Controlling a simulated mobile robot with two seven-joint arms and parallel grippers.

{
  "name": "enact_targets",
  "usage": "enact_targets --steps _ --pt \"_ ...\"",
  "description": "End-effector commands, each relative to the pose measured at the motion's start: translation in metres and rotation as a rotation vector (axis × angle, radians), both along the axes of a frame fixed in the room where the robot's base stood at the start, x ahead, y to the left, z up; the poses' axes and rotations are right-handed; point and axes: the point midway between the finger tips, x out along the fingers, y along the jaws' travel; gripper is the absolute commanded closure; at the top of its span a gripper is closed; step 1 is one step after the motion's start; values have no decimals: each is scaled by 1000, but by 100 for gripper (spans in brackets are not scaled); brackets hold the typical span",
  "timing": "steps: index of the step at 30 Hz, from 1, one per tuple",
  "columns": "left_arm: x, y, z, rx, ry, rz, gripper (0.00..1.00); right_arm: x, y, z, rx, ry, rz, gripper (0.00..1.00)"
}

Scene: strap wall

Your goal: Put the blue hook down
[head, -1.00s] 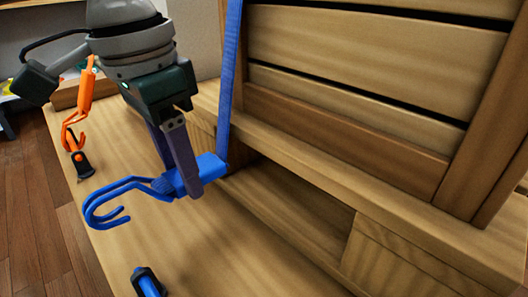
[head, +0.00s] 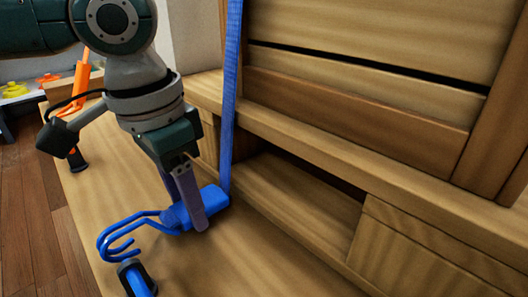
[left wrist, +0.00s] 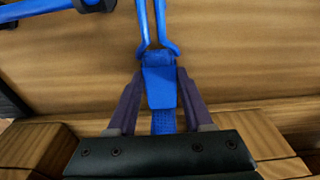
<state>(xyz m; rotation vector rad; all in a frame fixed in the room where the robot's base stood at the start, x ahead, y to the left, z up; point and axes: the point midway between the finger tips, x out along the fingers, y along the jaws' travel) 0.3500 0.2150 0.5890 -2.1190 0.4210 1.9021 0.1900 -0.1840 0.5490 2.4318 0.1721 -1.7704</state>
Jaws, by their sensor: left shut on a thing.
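The blue hook (head: 135,229) is bent blue wire with a block-like blue body at its right end. My left gripper (head: 193,214) is shut on that body, one finger on each side. The hook end points left, low over the wooden surface; I cannot tell whether it touches. A blue strap (head: 231,95) runs from the body straight up past the wooden panel. In the left wrist view the hook's body (left wrist: 160,86) sits between the two fingers, with the wire prongs (left wrist: 152,22) pointing away. My right gripper is not in view.
A blue-and-black fixture (head: 137,278) stands on the wooden surface (head: 190,268) just below the hook's end. An orange hook (head: 81,85) hangs at the left, partly behind my arm. A slatted wooden panel (head: 360,101) and a ledge bound the right. Bare wood lies in front.

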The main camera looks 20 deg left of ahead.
Motion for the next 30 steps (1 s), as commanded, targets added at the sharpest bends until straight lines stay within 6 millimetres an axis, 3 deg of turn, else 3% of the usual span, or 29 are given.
enact_targets --steps 8,9,17,26,29,30 --pt "0 0 -6 1 0 -1 69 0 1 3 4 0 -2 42" --pt "0 0 -7 1 0 -1 48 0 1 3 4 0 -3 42" --pt "0 0 -6 1 0 -1 19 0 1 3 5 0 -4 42" --pt "0 0 -4 1 -1 -1 19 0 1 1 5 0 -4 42" --pt "1 1 5 2 -5 -2 19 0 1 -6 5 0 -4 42" --pt "0 1 20 0 -2 -1 19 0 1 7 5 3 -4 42"
